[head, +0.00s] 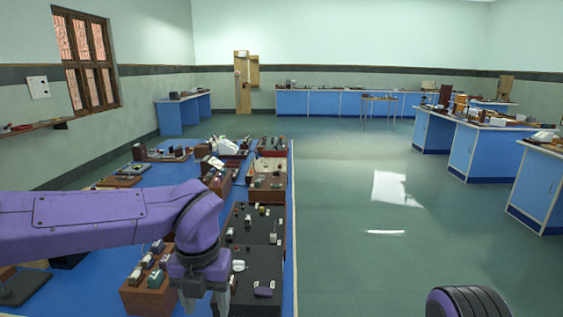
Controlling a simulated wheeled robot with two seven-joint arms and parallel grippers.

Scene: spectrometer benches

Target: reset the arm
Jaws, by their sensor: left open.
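My left gripper (205,302) hangs pointing down at the end of my purple left arm (100,218), which comes in from the left. Its fingers are apart, with nothing seen between them, and their tips are near the bottom edge of the view. It is over the near part of the blue bench (95,292), in front of a black board (258,290) and to the right of a brown wooden box (150,297). A rounded dark purple part of mine (468,302) shows at the bottom right; my right gripper is not in view.
The blue bench carries several instruments, including a white device (228,146) and a red-based one (266,168). Open green floor (350,240) lies to its right. More blue benches stand at the right (480,155) and along the back wall (320,103). A shelf (35,127) hangs on the left wall.

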